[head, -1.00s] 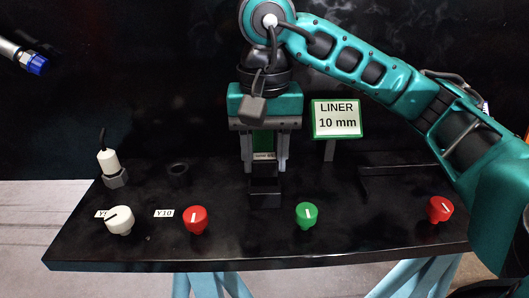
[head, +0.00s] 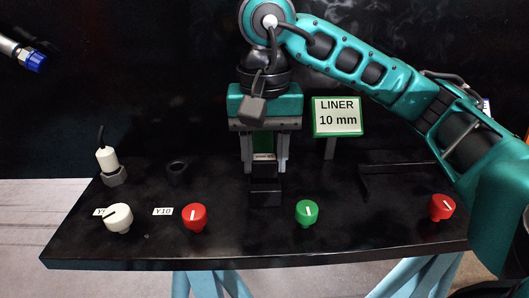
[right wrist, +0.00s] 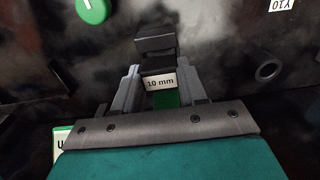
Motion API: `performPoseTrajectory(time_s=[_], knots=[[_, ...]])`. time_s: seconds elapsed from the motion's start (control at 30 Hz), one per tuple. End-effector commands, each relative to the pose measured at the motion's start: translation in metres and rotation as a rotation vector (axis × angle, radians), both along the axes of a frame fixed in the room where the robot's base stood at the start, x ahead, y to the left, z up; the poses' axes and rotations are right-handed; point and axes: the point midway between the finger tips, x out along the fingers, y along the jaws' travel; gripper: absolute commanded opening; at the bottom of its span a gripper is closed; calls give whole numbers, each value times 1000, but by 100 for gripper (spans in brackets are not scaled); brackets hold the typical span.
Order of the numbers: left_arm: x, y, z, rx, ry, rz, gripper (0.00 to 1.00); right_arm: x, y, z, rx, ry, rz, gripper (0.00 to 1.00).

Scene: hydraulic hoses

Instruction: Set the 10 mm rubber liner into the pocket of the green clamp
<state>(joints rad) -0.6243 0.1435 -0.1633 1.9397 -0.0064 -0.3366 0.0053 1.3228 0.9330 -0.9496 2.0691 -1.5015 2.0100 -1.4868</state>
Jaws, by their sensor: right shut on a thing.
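My right gripper (head: 265,166) points down over the middle of the black table. Its two grey fingers stand close on both sides of a piece with a white "10 mm" label, which I take for the rubber liner (right wrist: 160,82). A green part, perhaps of the green clamp (right wrist: 166,99), shows between the fingers behind the label; its pocket is hidden. A black stepped block (head: 265,197) stands at the fingertips, and I cannot tell where it and the liner meet. My left gripper is in neither view.
A "LINER 10 mm" sign (head: 337,117) stands right of the gripper. White (head: 117,217), red (head: 194,216), green (head: 307,212) and another red knob (head: 441,207) line the front. A black ring (head: 177,171) and a white-topped hose fitting (head: 108,162) stand left. A blue-tipped fitting (head: 37,62) hangs upper left.

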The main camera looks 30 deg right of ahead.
Motion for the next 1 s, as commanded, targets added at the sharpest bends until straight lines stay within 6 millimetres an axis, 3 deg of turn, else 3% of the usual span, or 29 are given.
performPoseTrajectory(time_s=[1.0], knots=[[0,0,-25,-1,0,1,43,0,0,-27,0,0,1,7]])
